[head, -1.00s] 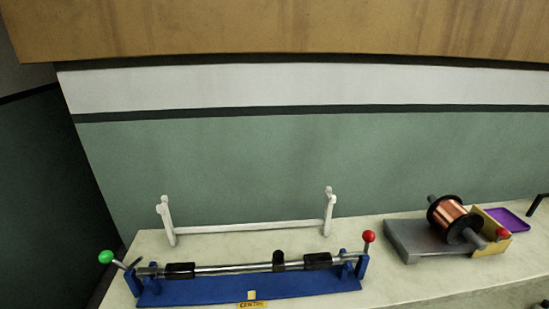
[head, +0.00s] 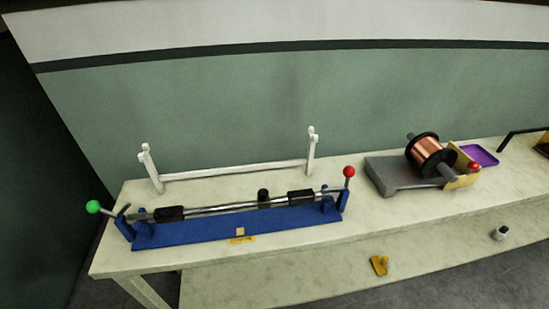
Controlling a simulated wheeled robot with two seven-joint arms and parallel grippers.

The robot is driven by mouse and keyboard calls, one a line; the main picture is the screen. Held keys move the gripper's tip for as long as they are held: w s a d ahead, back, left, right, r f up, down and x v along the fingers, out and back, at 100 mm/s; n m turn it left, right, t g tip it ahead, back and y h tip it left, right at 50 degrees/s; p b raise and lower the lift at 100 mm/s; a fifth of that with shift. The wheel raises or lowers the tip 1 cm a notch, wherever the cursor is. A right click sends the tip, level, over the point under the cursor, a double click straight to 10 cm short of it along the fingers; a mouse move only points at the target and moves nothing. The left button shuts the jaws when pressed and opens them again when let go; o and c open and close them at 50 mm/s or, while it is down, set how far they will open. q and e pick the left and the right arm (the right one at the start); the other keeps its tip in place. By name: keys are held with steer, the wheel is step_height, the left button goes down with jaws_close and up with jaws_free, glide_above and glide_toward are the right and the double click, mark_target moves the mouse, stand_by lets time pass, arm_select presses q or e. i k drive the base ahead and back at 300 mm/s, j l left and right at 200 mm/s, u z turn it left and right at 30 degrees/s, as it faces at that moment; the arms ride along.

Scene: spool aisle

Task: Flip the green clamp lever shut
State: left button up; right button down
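The green clamp lever (head: 94,207) has a round green knob on a short grey stem. It leans out to the left at the left end of the blue stand (head: 190,233). A steel shaft (head: 225,207) with black collars lies across the stand's two end uprights. A lever with a red knob (head: 349,172) stands nearly upright at the stand's right end. Neither of my grippers is in view.
A white rack (head: 235,171) stands behind the blue stand. A copper spool (head: 430,155) on a grey base and a purple tray (head: 478,155) are to the right. A yellow piece (head: 379,265) and a small white cylinder (head: 501,233) lie on a lower surface in front.

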mark_target(94, 206)
steer(key=u, duration=1.3)
